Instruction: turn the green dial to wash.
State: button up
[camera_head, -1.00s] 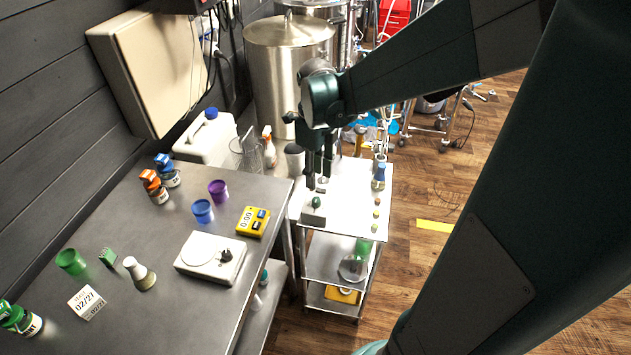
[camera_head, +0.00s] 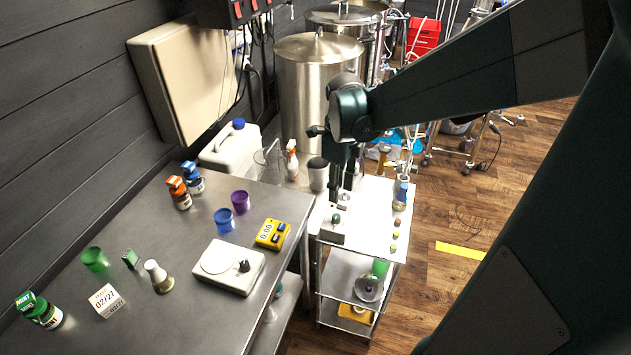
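The green dial (camera_head: 336,218) is a small dark green knob on a grey box (camera_head: 331,236) at the near left of the white cart's top. My gripper (camera_head: 341,196) points down just above and slightly behind the dial in the picture. Its two dark fingers show a narrow gap between them, with nothing seen held. The fingertips look apart from the dial, though the height between them is hard to judge. The wash mark and the dial's pointing direction are too small to read.
On the cart top (camera_head: 369,211), a blue-topped flask (camera_head: 401,194) and several small coloured items stand to the right. A grey cup (camera_head: 318,174) and spray bottle (camera_head: 292,160) stand behind left. The steel table (camera_head: 199,288) holds a white scale (camera_head: 229,267) and yellow timer (camera_head: 271,234).

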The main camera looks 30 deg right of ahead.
aim_at(337, 216)
notch_tip(337, 216, down, 3)
jog(key=n+p, duration=0.7)
jog(key=n, duration=0.6)
jog(key=shift+r, duration=0.15)
jog(key=shift+s+f+n+p, duration=0.1)
jog(key=shift+f+n+p, duration=0.15)
jog(key=shift+n, duration=0.35)
jog(key=shift+f+n+p, duration=0.15)
jog(key=shift+n+p, duration=0.15)
jog(key=shift+n, duration=0.3)
jog(key=shift+f, duration=0.1)
jog(key=shift+f+b, duration=0.55)
jog(key=shift+f, duration=3.25)
jog(key=c, duration=0.9)
